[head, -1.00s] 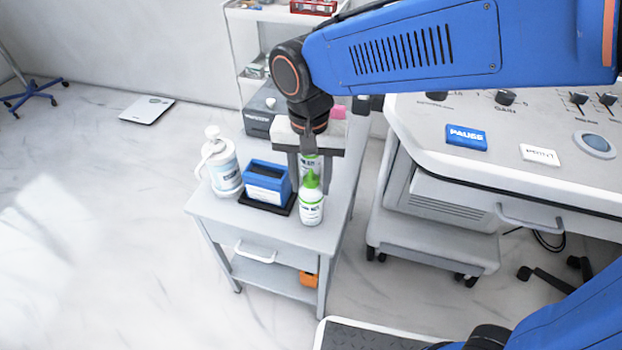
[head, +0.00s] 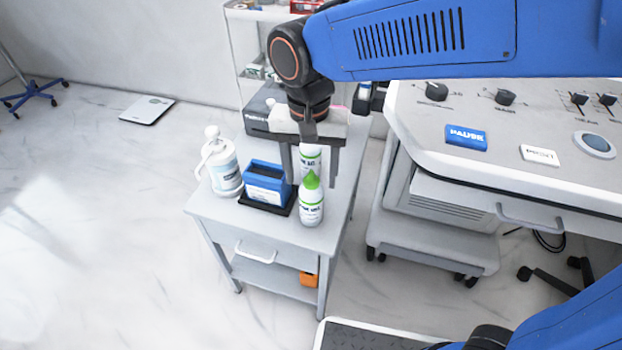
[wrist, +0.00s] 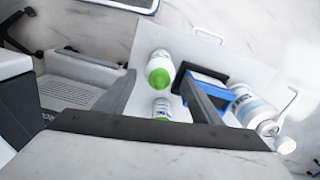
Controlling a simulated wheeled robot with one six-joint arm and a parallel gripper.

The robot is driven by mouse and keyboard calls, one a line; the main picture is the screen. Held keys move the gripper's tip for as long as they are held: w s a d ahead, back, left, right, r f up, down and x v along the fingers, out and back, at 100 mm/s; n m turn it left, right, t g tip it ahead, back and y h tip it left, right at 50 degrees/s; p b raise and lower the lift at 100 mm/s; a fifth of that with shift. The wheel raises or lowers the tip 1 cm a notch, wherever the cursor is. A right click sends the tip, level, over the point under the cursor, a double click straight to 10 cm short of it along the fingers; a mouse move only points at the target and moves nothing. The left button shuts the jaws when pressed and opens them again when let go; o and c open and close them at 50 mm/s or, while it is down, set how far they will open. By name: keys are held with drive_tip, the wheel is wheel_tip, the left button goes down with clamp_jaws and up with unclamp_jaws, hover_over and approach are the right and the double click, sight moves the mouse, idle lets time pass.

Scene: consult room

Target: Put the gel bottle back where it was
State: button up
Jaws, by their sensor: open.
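Two white bottles with green print stand on the grey cart. The front bottle (head: 311,208) has a green pointed cap and stands upright at the cart's near right; it also shows in the wrist view (wrist: 159,70). The rear bottle (head: 310,158) stands just behind it, its top hidden by my gripper; it shows nearer my gripper in the wrist view (wrist: 161,108). I cannot tell for sure which is the gel bottle. My gripper (head: 311,174) is open above the cart, with a finger on either side of the rear bottle and a gap to it; its fingers frame both bottles in the wrist view (wrist: 162,100).
A blue box (head: 268,182) on a black tray stands left of the bottles, with a white pump bottle (head: 222,166) further left. A dark grey device (head: 262,112) is behind them. A control console (head: 510,150) stands to the right. The cart's front strip (head: 265,232) is bare.

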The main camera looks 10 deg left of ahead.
wheel_tip(320, 180, up, 10)
drive_tip(key=shift+a+f, duration=0.1)
drive_tip(key=shift+f, duration=0.1)
idle(0.5)
